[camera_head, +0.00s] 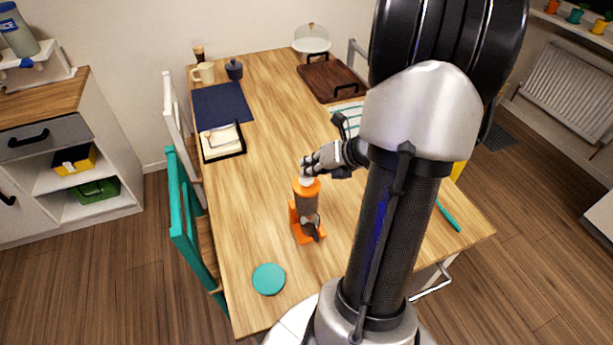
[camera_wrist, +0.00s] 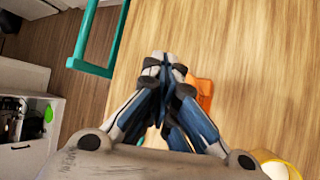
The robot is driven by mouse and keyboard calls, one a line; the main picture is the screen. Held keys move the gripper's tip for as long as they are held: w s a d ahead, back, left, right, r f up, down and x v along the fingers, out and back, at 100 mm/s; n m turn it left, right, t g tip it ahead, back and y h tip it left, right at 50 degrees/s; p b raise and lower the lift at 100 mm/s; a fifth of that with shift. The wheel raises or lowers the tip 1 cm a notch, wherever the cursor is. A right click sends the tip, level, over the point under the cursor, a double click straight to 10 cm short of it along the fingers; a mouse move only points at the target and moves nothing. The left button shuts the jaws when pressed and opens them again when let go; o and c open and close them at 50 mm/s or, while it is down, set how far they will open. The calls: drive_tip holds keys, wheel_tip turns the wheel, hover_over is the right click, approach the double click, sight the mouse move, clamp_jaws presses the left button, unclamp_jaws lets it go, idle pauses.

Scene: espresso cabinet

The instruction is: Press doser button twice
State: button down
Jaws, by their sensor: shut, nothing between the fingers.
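The doser (camera_head: 308,209), an orange stand with a grey cylindrical body and orange cap, stands upright on the wooden table. A small whitish part on top of its cap, likely the button (camera_head: 306,182), is partly covered by my fingers. My gripper (camera_head: 308,169) is shut and empty, right above the top of the doser. I cannot tell whether the fingertips touch the button. In the wrist view my shut fingers (camera_wrist: 163,62) hide most of the doser. Only some orange of the doser (camera_wrist: 205,92) shows to their right.
A teal round coaster (camera_head: 269,279) lies near the table's front left. A napkin tray (camera_head: 222,142), a dark blue mat (camera_head: 220,105) and a wooden tray (camera_head: 331,78) lie farther back. A teal chair (camera_head: 184,225) stands along the left edge. The table around the doser is clear.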

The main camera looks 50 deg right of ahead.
drive_tip(key=shift+f, duration=0.3)
drive_tip(key=shift+r, duration=0.15)
idle(0.4)
drive_tip(key=shift+r+p, duration=1.15)
wheel_tip(320, 180, up, 5)
drive_tip(key=p, duration=0.5)
idle(0.3)
